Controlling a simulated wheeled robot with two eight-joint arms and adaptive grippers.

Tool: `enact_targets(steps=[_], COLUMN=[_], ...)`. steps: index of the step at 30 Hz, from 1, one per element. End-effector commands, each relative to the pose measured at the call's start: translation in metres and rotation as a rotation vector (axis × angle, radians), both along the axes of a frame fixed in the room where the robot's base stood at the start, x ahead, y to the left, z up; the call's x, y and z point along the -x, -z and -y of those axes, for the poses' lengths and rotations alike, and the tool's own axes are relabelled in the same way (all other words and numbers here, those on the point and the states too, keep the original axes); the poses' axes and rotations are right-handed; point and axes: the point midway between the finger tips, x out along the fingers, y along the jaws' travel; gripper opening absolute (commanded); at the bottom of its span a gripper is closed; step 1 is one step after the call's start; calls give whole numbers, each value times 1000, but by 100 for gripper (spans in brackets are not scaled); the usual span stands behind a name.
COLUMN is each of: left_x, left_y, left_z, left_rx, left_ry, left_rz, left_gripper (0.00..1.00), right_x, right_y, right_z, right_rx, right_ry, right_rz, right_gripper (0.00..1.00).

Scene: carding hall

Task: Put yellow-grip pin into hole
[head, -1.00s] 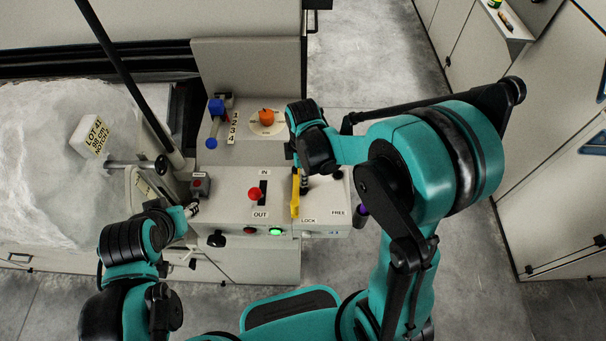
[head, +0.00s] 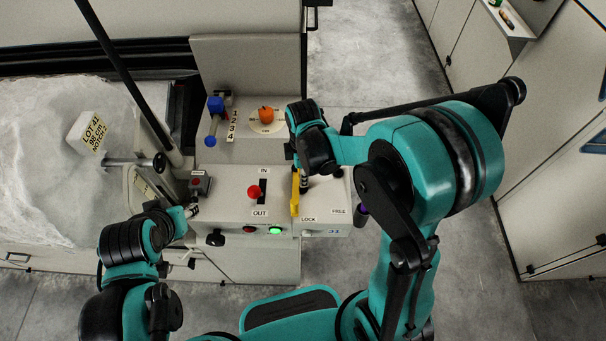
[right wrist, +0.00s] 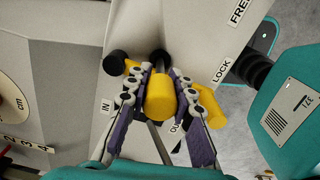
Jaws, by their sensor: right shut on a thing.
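My right gripper (head: 303,186) is over the right part of the control box (head: 230,185). In the right wrist view its fingers (right wrist: 163,88) are shut on the yellow grip (right wrist: 160,98) of the pin. A yellow bar (head: 295,194) stands beside the gripper; in the wrist view yellow ends show on both sides of the fingers, and I cannot tell how they join the grip. A dark round part shows beyond the fingertips. The hole and the pin's tip are hidden. My left gripper (head: 191,210) is low beside the box's left side; its fingers are too small to judge.
A red knob (head: 254,193) sits in the IN/OUT slot, with a lit green button (head: 275,231) below. A black knob (right wrist: 116,63) is near the right gripper. A blue-knobbed part (head: 215,106) and an orange knob (head: 265,115) stand behind. White fleece (head: 45,190) lies left.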

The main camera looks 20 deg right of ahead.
Motion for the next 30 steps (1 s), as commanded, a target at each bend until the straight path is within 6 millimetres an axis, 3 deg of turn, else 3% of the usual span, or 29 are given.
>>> enact_targets(steps=[29, 30], left_x=[0, 0], left_y=[22, 21], left_z=[0, 0], left_rx=[0, 0], left_ry=[0, 0], left_rz=[0, 0], left_gripper=[40, 40], right_x=[0, 0], right_y=[26, 24], right_z=[0, 0], right_rx=[0, 0], right_ry=[0, 0], right_rz=[0, 0], right_gripper=[0, 33])
